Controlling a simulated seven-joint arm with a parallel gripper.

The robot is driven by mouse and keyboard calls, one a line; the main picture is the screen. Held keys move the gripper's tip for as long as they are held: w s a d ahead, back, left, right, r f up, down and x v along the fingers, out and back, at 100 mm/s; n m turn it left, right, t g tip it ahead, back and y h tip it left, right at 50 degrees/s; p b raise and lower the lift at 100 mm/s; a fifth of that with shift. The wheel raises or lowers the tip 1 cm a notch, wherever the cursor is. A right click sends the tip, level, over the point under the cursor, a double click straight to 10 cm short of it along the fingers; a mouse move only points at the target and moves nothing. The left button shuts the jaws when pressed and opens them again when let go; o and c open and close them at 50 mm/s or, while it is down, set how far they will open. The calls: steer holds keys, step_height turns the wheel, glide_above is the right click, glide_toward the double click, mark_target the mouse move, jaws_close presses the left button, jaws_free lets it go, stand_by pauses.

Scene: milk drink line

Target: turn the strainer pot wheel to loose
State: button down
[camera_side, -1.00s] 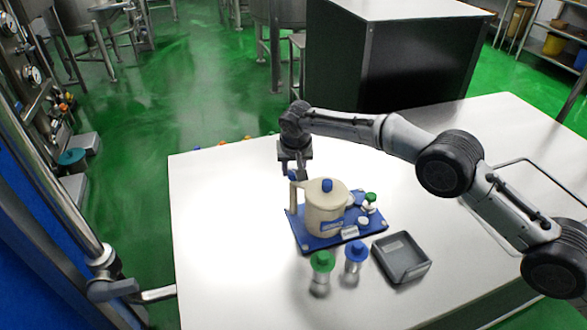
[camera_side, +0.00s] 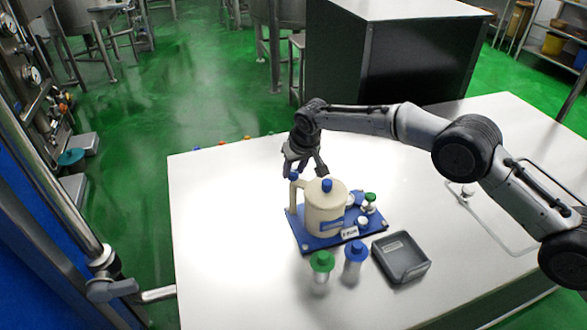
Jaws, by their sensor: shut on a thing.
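The strainer pot (camera_side: 322,212) is cream with a blue knob on its lid. It stands upright on a blue base plate (camera_side: 312,244) with a handle on its left side. A blue knob (camera_side: 293,176) tops that handle. My gripper (camera_side: 306,171) points down at the pot's back left, its fingers spread wide around something. It is shut on what I take to be the strainer pot wheel, but the grip is small and partly hidden, and I cannot read the wheel's setting.
A green-capped jar (camera_side: 321,264) and a blue-capped jar (camera_side: 354,258) stand in front of the plate. A small green-topped part (camera_side: 370,201) is right of the pot. The left of the white table (camera_side: 225,240) is clear.

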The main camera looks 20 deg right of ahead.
steer(key=n+y, duration=0.1)
steer(key=n, duration=0.2)
steer(key=shift+d+n+y, duration=0.15)
steer(key=shift+n+y, duration=0.15)
steer(key=n+g+y, duration=0.1)
steer(key=n, duration=0.2)
steer(key=shift+w+n, duration=0.1)
steer(key=shift+n, duration=0.2)
steer(key=n+g, duration=0.1)
steer(key=n, duration=0.2)
steer(key=n+g+y, duration=0.1)
steer(key=n, duration=0.2)
steer(key=shift+w+d, duration=0.1)
steer(key=shift+n+g, duration=0.3)
steer(key=shift+n, duration=0.1)
steer(key=c, duration=0.5)
jaws_free()
steer(key=shift+r, duration=0.1)
steer(key=v, duration=1.3)
steer(key=shift+d+r, duration=0.2)
steer(key=shift+d, duration=0.2)
